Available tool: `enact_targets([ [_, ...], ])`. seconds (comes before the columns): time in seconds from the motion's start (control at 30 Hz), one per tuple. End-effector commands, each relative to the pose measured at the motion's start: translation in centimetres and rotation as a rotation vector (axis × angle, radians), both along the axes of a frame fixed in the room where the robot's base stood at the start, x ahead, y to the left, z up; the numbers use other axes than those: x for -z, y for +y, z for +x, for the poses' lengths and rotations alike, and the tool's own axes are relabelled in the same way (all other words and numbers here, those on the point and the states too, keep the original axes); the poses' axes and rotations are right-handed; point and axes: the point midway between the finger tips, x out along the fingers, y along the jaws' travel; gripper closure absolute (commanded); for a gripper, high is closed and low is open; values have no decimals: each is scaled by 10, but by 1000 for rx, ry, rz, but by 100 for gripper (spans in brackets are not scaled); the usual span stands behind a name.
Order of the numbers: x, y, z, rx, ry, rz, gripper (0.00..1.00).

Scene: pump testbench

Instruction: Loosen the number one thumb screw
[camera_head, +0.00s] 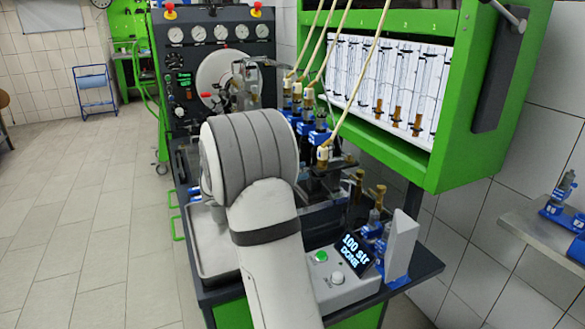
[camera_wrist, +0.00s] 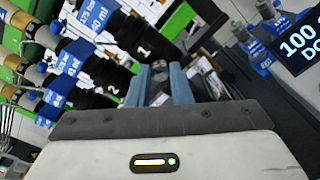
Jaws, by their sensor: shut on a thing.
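In the wrist view, my gripper (camera_wrist: 159,74) has its two blue-grey fingers on either side of a small grey metal part (camera_wrist: 159,66), which looks like the number one thumb screw. It is shut on it, and the fingers partly cover it. A black cylinder marked 1 (camera_wrist: 130,38) is just left of the fingertips, and one marked 2 (camera_wrist: 100,88) is further left, both with blue labelled bands. In the head view, my arm hides the gripper and the screw.
A control box (camera_head: 345,290) with a green button and a display (camera_head: 353,252) reading "100 str DONE" stands at the bench's front right. A green cabinet with glass tubes (camera_head: 385,90) overhangs the bench. Hoses (camera_head: 350,85) run down to the injectors. Open floor lies left.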

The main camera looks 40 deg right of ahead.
Motion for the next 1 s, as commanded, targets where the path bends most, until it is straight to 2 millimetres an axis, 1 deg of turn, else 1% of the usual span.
enact_targets([
  [0.03,-6,-2,1,-3,0,-7,100],
  [0.47,-6,-2,1,-2,7,-6,100],
  [0.5,-6,-2,1,-2,7,-6,80],
  [0.7,-4,-1,1,-2,8,-4,64],
  [0.77,-4,-1,1,-1,9,-3,59],
  [1.0,-2,0,1,-1,12,-1,59],
])
